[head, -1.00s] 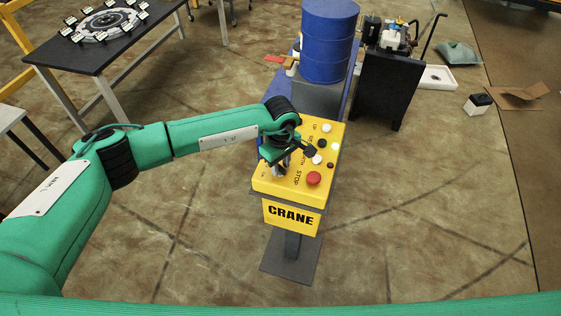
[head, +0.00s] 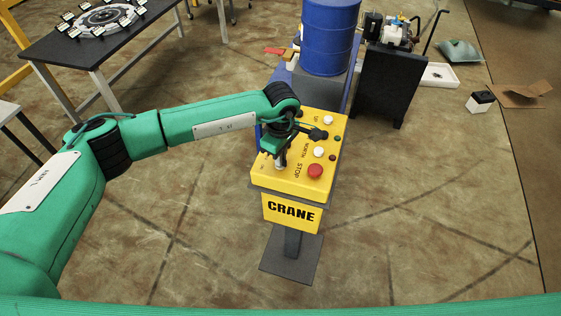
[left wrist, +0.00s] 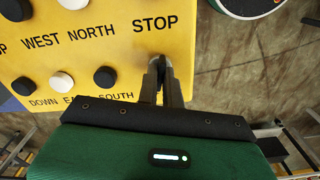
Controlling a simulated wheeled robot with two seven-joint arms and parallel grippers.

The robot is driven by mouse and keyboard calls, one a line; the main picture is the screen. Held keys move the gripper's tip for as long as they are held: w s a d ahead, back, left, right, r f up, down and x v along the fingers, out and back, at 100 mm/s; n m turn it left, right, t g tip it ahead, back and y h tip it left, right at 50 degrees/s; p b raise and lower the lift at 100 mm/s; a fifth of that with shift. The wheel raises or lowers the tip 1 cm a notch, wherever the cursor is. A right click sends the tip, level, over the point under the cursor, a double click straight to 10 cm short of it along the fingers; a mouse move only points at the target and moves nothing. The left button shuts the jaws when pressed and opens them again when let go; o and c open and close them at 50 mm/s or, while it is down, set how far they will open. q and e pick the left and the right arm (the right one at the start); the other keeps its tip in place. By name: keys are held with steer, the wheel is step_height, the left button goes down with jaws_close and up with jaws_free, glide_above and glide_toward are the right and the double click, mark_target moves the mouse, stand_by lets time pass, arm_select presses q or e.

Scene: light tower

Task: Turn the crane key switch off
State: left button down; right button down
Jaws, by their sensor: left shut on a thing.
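The yellow crane control box (head: 262,177) stands on a grey post, with "CRANE" on its front and a red stop button (head: 315,171) on top. My left gripper (head: 280,164) points down at the near-left part of its top face. In the left wrist view the fingers (left wrist: 163,78) are shut on the key of the key switch, close to the panel beside the word "STOP". The key is mostly hidden between the fingertips, so its turn angle cannot be told. A small lamp (head: 337,138) at the box's right edge looks dark green and unlit. My right gripper is out of view.
Black and white push buttons sit close around the gripper, such as a white one (head: 319,152). A blue barrel (head: 330,40) and a black cabinet (head: 383,88) stand behind the box. A dark table (head: 95,45) is at the back left. Floor right of the box is clear.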

arm_select(q)
steer(key=n+b, duration=0.3)
steer(key=b, duration=0.1)
steer(key=n+b, duration=0.3)
steer(key=b, duration=0.2)
steer(key=shift+f+n+b, duration=0.2)
steer(key=shift+n+b, duration=0.1)
steer(key=shift+n, duration=0.1)
steer(key=shift+r+n+b, duration=0.25)
steer(key=shift+n+b, duration=0.95)
steer(key=shift+b, duration=0.1)
steer(key=c, duration=1.6)
jaws_free()
steer(key=shift+o, duration=0.2)
steer(key=shift+r, duration=0.1)
